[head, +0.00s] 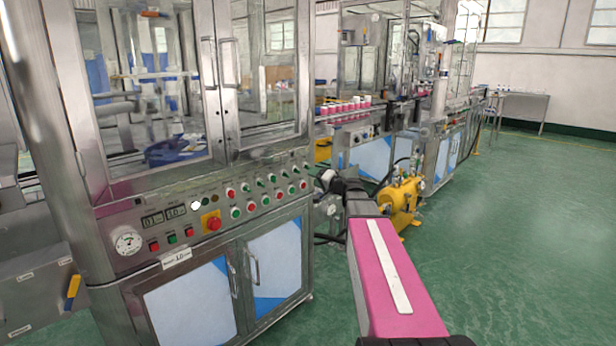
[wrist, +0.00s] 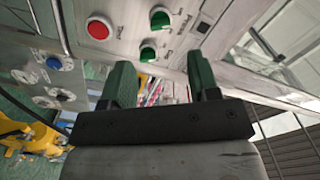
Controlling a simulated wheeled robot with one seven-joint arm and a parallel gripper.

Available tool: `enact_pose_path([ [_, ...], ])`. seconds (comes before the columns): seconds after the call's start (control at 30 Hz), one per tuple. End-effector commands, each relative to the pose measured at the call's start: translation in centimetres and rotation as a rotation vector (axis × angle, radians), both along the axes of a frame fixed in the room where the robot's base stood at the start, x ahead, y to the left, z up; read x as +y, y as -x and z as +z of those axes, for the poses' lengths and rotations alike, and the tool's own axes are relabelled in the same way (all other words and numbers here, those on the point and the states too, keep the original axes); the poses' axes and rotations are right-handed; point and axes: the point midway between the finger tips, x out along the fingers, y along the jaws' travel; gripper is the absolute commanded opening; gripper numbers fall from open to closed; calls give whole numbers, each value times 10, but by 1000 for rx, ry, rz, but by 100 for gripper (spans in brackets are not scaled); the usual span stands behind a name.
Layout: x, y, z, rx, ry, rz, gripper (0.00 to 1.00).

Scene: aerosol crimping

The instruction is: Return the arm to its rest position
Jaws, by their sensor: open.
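My gripper (wrist: 160,82) shows in the wrist view with two green fingers spread apart and nothing between them. A panel with a red button (wrist: 98,28), a green knob (wrist: 160,18) and a second green knob (wrist: 147,52) lies just beyond the fingers, and no contact can be made out. In the head view my pink arm link reaches forward from the lower right. Its dark far end is beside the right end of the machine's control panel (head: 240,205). The fingers are too small to make out there.
The steel cabinet machine (head: 75,110) with glass doors fills the left. A yellow unit (head: 402,197) stands on the floor beyond my arm. Pink-and-white cans (head: 347,105) line a conveyor behind. Green floor (head: 520,230) at right is open.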

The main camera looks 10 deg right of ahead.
Motion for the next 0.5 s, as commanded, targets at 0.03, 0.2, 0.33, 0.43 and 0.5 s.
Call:
enact_pose_path([
  [0.03, -3, 6, 0, 0, 0, -1, 55],
  [0.2, -8, 11, 0, 0, 0, 0, 55],
  [0.33, -8, 11, 0, 0, 0, 0, 55],
  [0.43, -8, 11, 0, 0, 0, 0, 55],
  [0.5, -8, 11, 0, 1, 1, 0, 55],
])
